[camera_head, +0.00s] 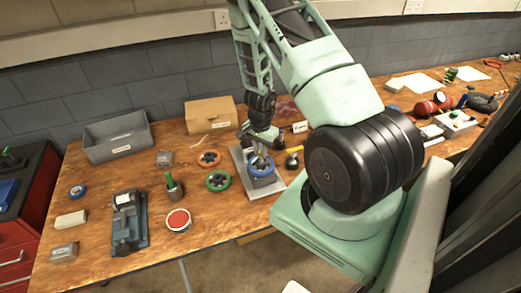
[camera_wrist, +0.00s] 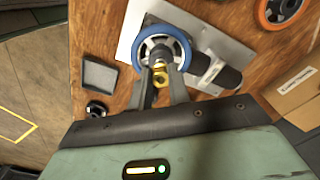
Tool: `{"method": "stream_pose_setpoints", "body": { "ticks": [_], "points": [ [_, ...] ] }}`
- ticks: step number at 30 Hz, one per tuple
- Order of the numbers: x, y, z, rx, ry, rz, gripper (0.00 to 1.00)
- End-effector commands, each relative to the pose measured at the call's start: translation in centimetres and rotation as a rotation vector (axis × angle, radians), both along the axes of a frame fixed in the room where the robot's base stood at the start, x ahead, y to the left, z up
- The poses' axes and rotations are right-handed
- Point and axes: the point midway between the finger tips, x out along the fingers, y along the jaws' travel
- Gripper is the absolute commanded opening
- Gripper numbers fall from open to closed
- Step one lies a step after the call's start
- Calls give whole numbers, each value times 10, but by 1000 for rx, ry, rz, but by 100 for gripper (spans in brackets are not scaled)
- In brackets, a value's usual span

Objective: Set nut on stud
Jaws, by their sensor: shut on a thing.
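My gripper (camera_wrist: 161,86) is shut on a brass-coloured nut (camera_wrist: 161,77), held between its two fingertips. The nut is at the near side of the hub of a blue-rimmed wheel (camera_wrist: 184,45) in the wrist view. A grey stud end (camera_wrist: 159,54) shows at the wheel's hub, just beyond the nut. I cannot tell whether nut and stud touch. In the head view my gripper (camera_head: 261,150) is above the blue-rimmed wheel (camera_head: 261,172), which sits on a grey metal fixture plate (camera_head: 240,160). The nut is too small to make out there.
An orange-rimmed wheel (camera_head: 208,158) and a green-rimmed wheel (camera_head: 218,180) lie left of the fixture. A cardboard box (camera_head: 210,114) and a grey bin (camera_head: 118,137) stand behind. A small dark tray (camera_wrist: 100,75) and a dark ring (camera_wrist: 96,109) lie beside the fixture.

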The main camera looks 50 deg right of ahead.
Motion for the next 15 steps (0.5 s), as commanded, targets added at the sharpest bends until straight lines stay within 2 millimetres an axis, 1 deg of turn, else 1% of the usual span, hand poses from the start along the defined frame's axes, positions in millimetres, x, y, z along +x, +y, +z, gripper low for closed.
{"method": "stream_pose_setpoints", "body": {
  "ticks": [15],
  "points": [
    [0,0,-11,0,0,0,0]
  ]
}}
